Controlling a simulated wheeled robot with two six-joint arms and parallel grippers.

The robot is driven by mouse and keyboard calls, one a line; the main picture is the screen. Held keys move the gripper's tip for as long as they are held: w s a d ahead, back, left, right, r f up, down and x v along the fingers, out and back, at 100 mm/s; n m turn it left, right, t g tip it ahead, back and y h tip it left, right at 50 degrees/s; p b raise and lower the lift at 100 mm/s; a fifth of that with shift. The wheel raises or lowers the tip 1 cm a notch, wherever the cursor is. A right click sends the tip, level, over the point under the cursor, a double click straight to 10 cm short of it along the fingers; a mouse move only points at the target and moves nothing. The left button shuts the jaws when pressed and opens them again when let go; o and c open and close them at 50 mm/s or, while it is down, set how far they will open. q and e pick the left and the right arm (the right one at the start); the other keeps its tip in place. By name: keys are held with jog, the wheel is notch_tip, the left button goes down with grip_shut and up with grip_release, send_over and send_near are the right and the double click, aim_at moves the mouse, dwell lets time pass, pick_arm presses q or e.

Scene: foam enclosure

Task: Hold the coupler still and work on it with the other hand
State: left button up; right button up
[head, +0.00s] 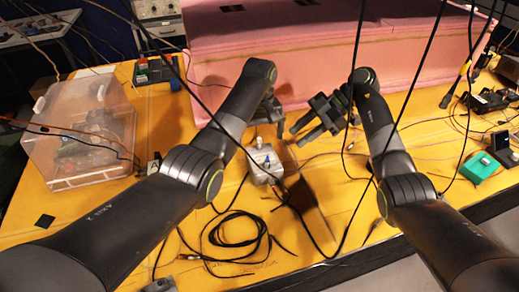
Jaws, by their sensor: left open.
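A small grey metal box (259,169) with pale and blue fittings on top sits on the yellow table near the middle; it looks like the coupler. My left gripper (266,130) points down just behind and above the box. Its fingers are apart with nothing seen between them, and it is partly hidden by my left forearm. My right gripper (303,134) is to the right of the box and a little above it, tilted down to the left. Its two fingers look apart and empty. Neither gripper visibly touches the box.
A clear plastic bin (62,165) stands at the left. A pink foam block (300,60) closes off the back. A coiled black cable (235,232) lies in front of the box, and loose cables hang across the view. A green box (478,168) is at the right.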

pick_arm(q)
jog(key=shift+f, duration=3.2)
jog(key=c, duration=1.2)
pick_arm(e)
jog(key=shift+o, duration=0.4)
pick_arm(q)
jog(key=shift+c, duration=0.2)
pick_arm(e)
jog(key=shift+o, duration=0.8)
jog(key=m+t, duration=0.7)
jog(key=m, duration=0.1)
send_near(272, 169)
jog(key=shift+w+a+f, duration=0.5)
jog(key=shift+a, duration=0.7)
jog(key=shift+w+a+f, duration=0.45)
jog(key=shift+a, duration=0.8)
jog(key=shift+w+a+f, duration=0.5)
jog(key=shift+a, duration=0.7)
